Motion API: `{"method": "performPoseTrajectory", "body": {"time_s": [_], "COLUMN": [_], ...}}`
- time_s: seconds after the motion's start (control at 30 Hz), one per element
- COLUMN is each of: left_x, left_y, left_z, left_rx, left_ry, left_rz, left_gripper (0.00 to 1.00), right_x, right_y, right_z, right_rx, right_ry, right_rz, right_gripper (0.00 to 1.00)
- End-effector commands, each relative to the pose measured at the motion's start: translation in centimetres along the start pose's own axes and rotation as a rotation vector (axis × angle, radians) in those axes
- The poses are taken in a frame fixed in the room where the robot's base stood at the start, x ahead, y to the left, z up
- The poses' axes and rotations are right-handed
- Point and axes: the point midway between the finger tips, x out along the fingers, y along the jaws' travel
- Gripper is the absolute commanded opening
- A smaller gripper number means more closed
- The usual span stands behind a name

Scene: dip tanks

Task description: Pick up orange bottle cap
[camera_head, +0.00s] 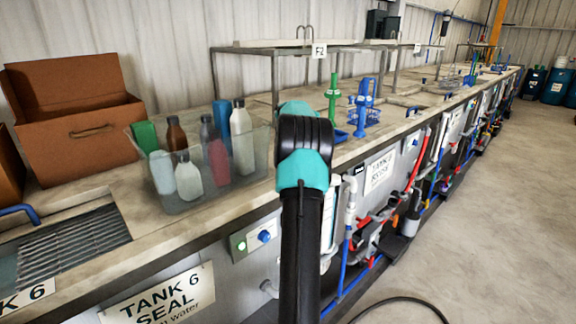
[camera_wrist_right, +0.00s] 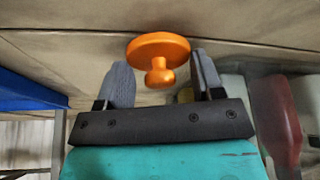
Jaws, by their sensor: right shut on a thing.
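The orange bottle cap (camera_wrist_right: 160,47) shows in the right wrist view as a round disc with a small knob. In the head view my black and teal right arm hides the gripper and the cap. My left gripper is not in view.
A clear bin (camera_head: 200,203) with several bottles stands left of my right arm on the long counter (camera_head: 90,190). Blue and green racks (camera_head: 363,105) stand further along.

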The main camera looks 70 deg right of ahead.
Motion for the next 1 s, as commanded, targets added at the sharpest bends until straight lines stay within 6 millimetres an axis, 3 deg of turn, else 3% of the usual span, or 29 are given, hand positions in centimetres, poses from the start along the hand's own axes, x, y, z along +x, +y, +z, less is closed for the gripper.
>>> {"method": "performPoseTrajectory", "body": {"time_s": [0.23,0.6,1.0], "left_x": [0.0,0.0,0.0], "left_y": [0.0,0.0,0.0], "left_z": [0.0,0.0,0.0], "left_rx": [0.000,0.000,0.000], "left_ry": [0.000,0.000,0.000], "left_rz": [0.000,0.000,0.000], "left_gripper": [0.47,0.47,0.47], "right_x": [-0.7,-3.4,-4.3], "right_y": [0.0,-0.1,-3.5], "right_z": [-0.3,-1.4,-0.1], "right_rx": [0.000,-0.002,-0.001], "right_ry": [0.001,0.001,0.001], "right_rz": [0.002,0.001,-0.001], "right_gripper": [0.39,0.39,0.39]}}
